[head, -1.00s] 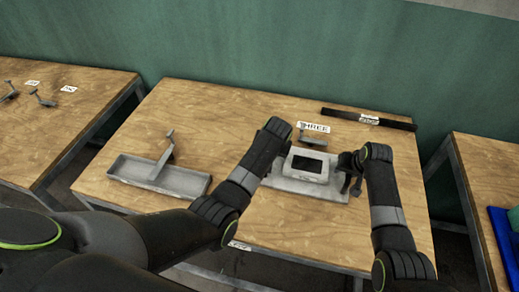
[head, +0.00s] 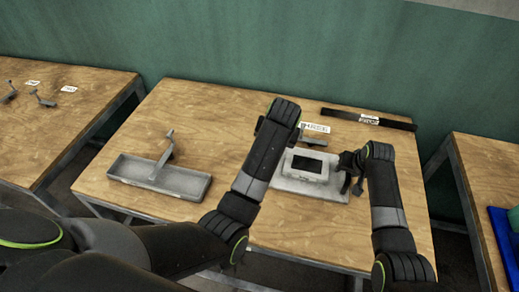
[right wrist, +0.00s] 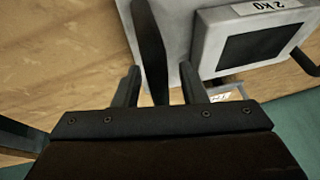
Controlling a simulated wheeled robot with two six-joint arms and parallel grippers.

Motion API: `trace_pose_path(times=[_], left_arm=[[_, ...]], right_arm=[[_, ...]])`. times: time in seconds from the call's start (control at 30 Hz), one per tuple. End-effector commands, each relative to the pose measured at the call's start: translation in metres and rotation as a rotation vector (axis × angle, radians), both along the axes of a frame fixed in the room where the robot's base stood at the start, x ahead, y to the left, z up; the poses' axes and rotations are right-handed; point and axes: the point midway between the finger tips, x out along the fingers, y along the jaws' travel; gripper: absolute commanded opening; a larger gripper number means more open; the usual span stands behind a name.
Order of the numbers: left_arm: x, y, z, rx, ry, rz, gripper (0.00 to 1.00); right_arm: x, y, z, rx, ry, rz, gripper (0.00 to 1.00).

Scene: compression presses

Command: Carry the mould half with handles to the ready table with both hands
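The mould half (head: 311,167), a grey plate with a raised block and a dark rectangular recess, lies on the middle table. The block also shows in the right wrist view (right wrist: 250,45), with a "2 K…" label. My right gripper (head: 349,178) is at the plate's right edge. In the right wrist view its fingers (right wrist: 160,85) stand apart, with a dark bar (right wrist: 150,45), seemingly a handle, between them; I see no clear contact. My left gripper (head: 279,118) is above and left of the plate's far side; its own wrist hides its fingers and the plate's left end.
A long grey tray (head: 190,183) with an upright lever stands left on the middle table (head: 115,222). A black bar (head: 392,124) lies at the back. Another table (head: 85,80) holds small metal parts at left. A table (head: 490,170) with a blue item (head: 503,230) is at right.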

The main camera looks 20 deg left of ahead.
Motion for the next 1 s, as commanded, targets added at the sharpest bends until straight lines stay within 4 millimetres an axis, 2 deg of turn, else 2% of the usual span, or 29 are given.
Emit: trace_pose_path(times=[0.7, 1.0], left_arm=[[0.000, 0.000, 0.000, 0.000, 0.000, 0.000, 0.38], [0.000, 0.000, 0.000, 0.000, 0.000, 0.000, 0.38]], right_arm=[[-0.037, -0.021, 0.090, -0.001, -0.002, -0.001, 0.38], [-0.042, -0.023, 0.100, -0.001, 0.001, 0.000, 0.38]])
